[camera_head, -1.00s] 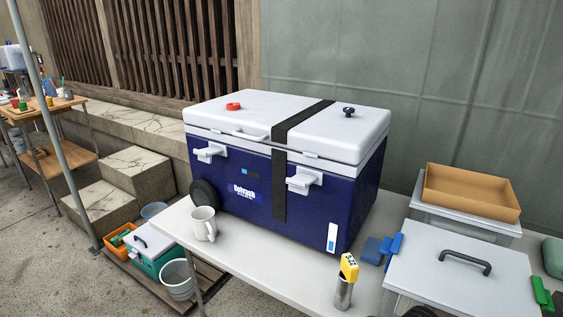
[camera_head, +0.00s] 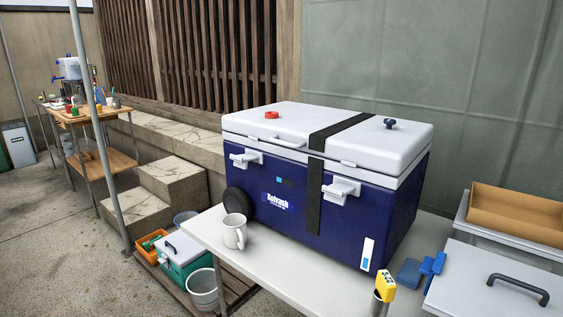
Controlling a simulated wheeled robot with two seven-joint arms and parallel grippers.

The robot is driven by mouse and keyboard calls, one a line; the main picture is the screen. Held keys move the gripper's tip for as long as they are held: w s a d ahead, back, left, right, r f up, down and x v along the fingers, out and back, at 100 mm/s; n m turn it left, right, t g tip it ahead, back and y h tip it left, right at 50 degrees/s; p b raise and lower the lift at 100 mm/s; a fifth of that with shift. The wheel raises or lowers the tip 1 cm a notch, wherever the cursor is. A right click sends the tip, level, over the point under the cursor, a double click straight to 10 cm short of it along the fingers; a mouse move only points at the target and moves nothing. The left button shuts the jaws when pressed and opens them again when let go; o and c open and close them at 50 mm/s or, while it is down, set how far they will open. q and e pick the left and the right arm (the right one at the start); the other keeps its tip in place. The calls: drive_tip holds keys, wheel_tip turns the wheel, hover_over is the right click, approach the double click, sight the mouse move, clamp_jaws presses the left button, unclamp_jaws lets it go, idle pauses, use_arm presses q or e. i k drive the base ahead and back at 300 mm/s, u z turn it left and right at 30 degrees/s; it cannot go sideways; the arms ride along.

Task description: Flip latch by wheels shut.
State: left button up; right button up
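A large blue cooler (camera_head: 290,215) with a white lid (camera_head: 300,130) stands on a white table, its lid down. A black wheel (camera_head: 237,202) is at its lower left end. The white latch nearer the wheel (camera_head: 246,159) sticks out from the front wall, as does the other white latch (camera_head: 341,190), right of the black strap (camera_head: 315,185). Both look flipped outward. Neither of my grippers is in view.
A white mug (camera_head: 234,232) stands in front of the wheel on the table (camera_head: 275,270). A yellow-topped metal cylinder (camera_head: 383,290) and blue items (camera_head: 420,270) are at the right front. A lidded box with a black handle (camera_head: 490,285) is at right.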

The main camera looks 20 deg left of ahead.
sight(240, 161)
drive_tip(key=z, duration=2.3)
drive_tip(key=k, duration=0.9)
drive_tip(key=u, duration=2.5)
